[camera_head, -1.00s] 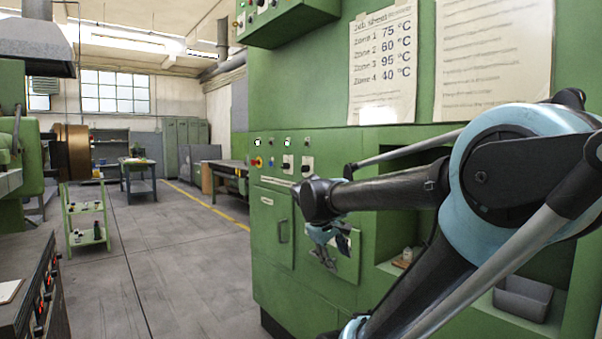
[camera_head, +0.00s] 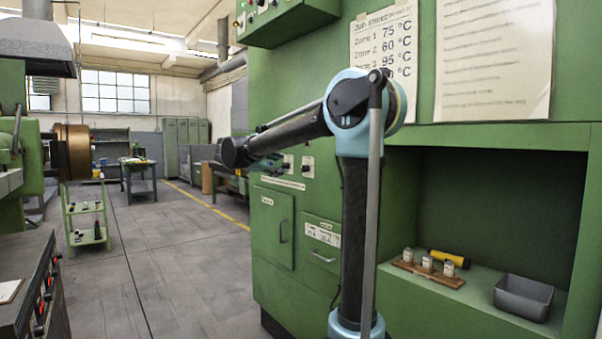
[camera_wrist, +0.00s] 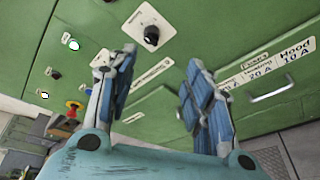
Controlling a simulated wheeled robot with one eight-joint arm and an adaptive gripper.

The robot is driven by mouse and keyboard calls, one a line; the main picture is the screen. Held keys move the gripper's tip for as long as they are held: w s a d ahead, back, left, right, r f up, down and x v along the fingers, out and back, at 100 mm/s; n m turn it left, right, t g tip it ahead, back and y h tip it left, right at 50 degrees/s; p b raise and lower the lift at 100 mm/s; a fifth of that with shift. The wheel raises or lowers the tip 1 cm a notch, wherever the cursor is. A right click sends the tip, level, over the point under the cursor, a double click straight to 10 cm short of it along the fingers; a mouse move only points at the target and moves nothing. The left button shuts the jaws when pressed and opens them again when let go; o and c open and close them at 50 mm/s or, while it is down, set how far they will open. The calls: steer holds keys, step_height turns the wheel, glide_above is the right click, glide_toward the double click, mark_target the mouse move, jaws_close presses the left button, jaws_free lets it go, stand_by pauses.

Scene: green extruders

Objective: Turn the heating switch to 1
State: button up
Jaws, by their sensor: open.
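A black rotary switch on a white plate (camera_wrist: 152,36) shows in the wrist view, on the green panel just beyond my fingertips; its lettering is too small to read. My gripper (camera_wrist: 160,62) is open and empty, its two blue fingers spread apart and pointing at the panel. In the head view, two black switches on white plates (camera_head: 307,167) (camera_head: 288,163) show on the panel; I cannot tell which is the heating switch. My gripper (camera_head: 266,165) is partly hidden there behind my wrist, left of these switches.
A red emergency button (camera_wrist: 73,107) sits on the panel at left. Labelled drawers, one with a handle (camera_wrist: 272,94), are at right. In the head view, an alcove holds a grey bin (camera_head: 523,296) and a wooden rack with small jars (camera_head: 428,268). Floor at left is open.

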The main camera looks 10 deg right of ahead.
glide_toward(302, 168)
steer(key=x, duration=0.9)
steer(key=shift+w+d+f, duration=0.1)
steer(key=shift+w+d, duration=0.1)
steer(key=shift+w, duration=0.05)
steer(key=c, duration=1)
